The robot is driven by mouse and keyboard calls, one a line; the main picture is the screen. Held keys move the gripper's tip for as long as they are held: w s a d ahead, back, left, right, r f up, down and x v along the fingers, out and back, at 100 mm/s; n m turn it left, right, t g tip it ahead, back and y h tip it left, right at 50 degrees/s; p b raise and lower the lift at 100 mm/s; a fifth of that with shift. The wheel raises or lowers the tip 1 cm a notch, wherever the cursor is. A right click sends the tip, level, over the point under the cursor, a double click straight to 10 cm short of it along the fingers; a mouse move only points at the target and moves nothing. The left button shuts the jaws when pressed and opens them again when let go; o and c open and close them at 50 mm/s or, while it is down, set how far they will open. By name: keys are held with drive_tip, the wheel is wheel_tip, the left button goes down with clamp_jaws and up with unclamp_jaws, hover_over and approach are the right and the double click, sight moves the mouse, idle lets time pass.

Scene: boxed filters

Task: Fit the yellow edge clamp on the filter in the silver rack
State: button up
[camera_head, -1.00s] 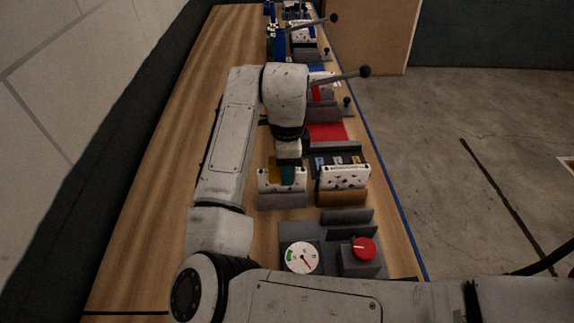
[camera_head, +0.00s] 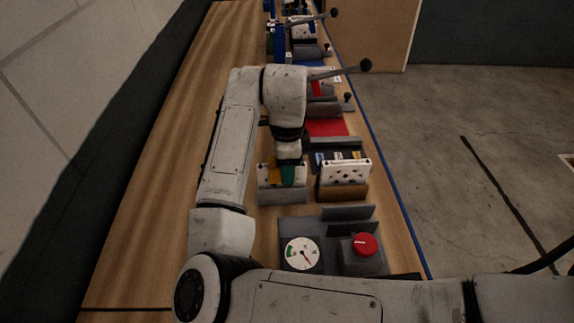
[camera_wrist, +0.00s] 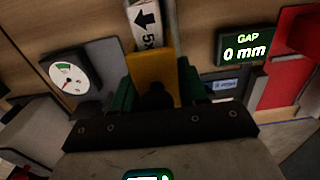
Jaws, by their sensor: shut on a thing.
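My gripper (camera_head: 287,174) has green fingers and is shut on the yellow edge clamp (camera_wrist: 152,76), which sits between them in the wrist view. In the head view the clamp (camera_head: 273,172) shows as a yellow patch beside the near green finger, at the white filter (camera_head: 262,175) in the silver-grey rack (camera_head: 283,197). In the wrist view a white filter edge with a black arrow (camera_wrist: 147,20) lies just beyond the clamp, in line with it. The fingers hide much of the clamp, and I cannot tell how far it sits over the filter edge.
A second white filter (camera_head: 345,175) stands in a brown rack (camera_head: 342,194) to the right. A gauge (camera_head: 302,254) and red knob (camera_head: 365,245) are nearer. A display (camera_wrist: 245,46) reads GAP 0 mm. Bare bench (camera_head: 150,200) lies left.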

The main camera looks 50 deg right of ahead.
drive_tip(key=shift+f, duration=0.45)
drive_tip(key=o, duration=1.2)
wheel_tip(320, 180, up, 11)
drive_tip(key=shift+f+b, duration=0.1)
drive_tip(key=shift+b, duration=0.3)
wheel_tip(320, 180, up, 7)
drive_tip(key=p, duration=0.7)
drive_tip(key=shift+d, duration=0.1)
idle(0.4)
